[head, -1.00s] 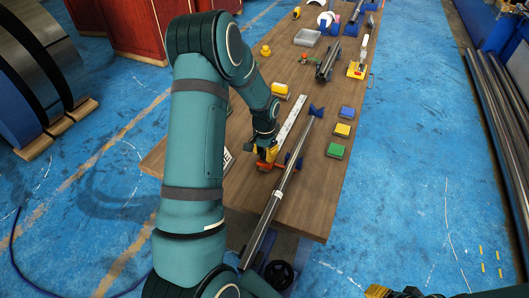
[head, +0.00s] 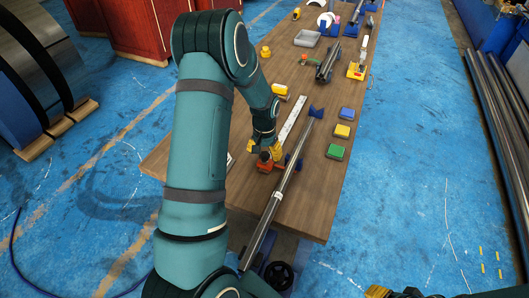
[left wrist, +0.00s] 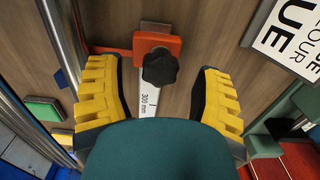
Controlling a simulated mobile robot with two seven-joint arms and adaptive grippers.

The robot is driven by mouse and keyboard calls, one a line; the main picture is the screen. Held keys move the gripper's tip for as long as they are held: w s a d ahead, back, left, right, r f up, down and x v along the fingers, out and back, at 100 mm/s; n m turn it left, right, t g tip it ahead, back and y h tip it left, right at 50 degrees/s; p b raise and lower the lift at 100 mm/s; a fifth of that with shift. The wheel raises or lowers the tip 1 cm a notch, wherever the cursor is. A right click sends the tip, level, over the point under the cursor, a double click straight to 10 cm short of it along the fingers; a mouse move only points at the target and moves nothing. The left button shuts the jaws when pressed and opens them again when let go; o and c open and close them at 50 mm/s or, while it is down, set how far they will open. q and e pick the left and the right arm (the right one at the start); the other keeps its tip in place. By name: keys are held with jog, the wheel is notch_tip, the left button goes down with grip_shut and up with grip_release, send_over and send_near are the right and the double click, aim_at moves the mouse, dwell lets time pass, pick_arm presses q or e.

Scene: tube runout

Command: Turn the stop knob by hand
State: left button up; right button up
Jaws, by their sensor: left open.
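The stop knob (left wrist: 160,66) is black and lobed, on the face of an orange stop block (left wrist: 157,45) in the left wrist view. The block sits across a white scale (left wrist: 152,102) marked 300 mm. In the head view the orange block (head: 264,166) lies beside the steel tube (head: 273,202). My left gripper (left wrist: 158,80) is open, one yellow finger on each side of the knob with visible gaps. In the head view my left gripper (head: 264,149) is at the block. Only part of my right gripper (head: 390,293) shows at the bottom edge; its fingers are unclear.
Blue V-supports (head: 316,112) hold the tube close on the right of the block. Blue, yellow and green (head: 335,151) blocks stand farther right. A card with large black print (left wrist: 290,38) lies on the other side. Bare wood (head: 310,210) is free at the table's near right.

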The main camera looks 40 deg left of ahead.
pick_arm(q)
jog(key=shift+r+p, duration=1.55)
jog(key=shift+r, duration=1.1)
notch_tip(320, 180, up, 12)
jog(key=shift+s+f, duration=0.1)
